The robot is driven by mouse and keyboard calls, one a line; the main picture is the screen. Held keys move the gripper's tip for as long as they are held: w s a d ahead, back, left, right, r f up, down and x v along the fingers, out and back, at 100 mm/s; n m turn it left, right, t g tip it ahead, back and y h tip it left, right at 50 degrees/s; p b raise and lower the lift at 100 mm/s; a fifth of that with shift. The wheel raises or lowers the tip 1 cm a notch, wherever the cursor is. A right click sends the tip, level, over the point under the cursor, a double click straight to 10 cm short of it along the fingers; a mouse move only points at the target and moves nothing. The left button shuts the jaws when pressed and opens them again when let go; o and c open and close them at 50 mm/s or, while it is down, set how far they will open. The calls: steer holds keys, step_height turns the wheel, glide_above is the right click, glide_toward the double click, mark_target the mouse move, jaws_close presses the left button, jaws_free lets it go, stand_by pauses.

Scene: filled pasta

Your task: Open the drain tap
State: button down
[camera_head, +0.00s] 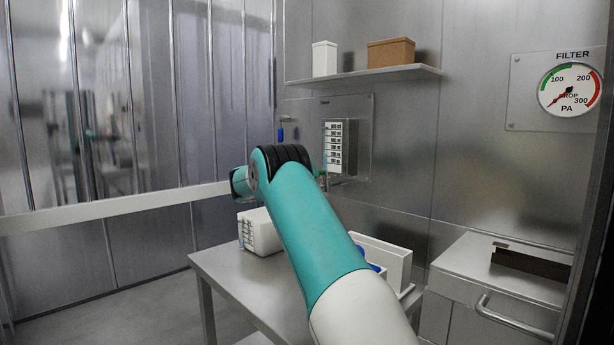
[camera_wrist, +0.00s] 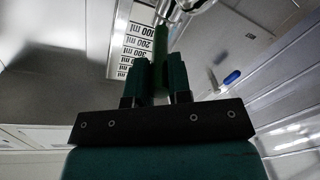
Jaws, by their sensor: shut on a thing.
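In the wrist view my gripper (camera_wrist: 160,78) is shut on a slim green tap lever (camera_wrist: 161,48), which stands up between its two dark green fingers. The lever meets a shiny metal tap (camera_wrist: 178,10) at the top edge of that view. In the head view a small metal tap part (camera_head: 341,179) shows below a clear panel on the back wall, just right of my arm. My arm hides my gripper and most of the tap there. How far the lever is turned cannot be told.
A white scale with ml marks (camera_wrist: 136,45) is behind the lever; a scale (camera_head: 334,147) is on the wall panel. A blue-handled part (camera_head: 281,133) is left of it. A steel table (camera_head: 222,280) bears a white box (camera_head: 259,231). A shelf (camera_head: 365,75) and pressure gauge (camera_head: 569,89) are above.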

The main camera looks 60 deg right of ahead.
steer(key=shift+s+d, duration=0.1)
steer(key=c, duration=1.1)
jaws_free()
steer(key=shift+d+f, duration=0.1)
steer(key=shift+o, duration=0.2)
steer(key=shift+a, duration=0.2)
steer(key=shift+w+a+b, duration=0.2)
steer(key=shift+a+b, duration=0.15)
steer(key=w+a+b, duration=0.1)
steer(key=a+b, duration=1.5)
steer(key=b, duration=0.1)
steer(key=shift+w+a, duration=0.15)
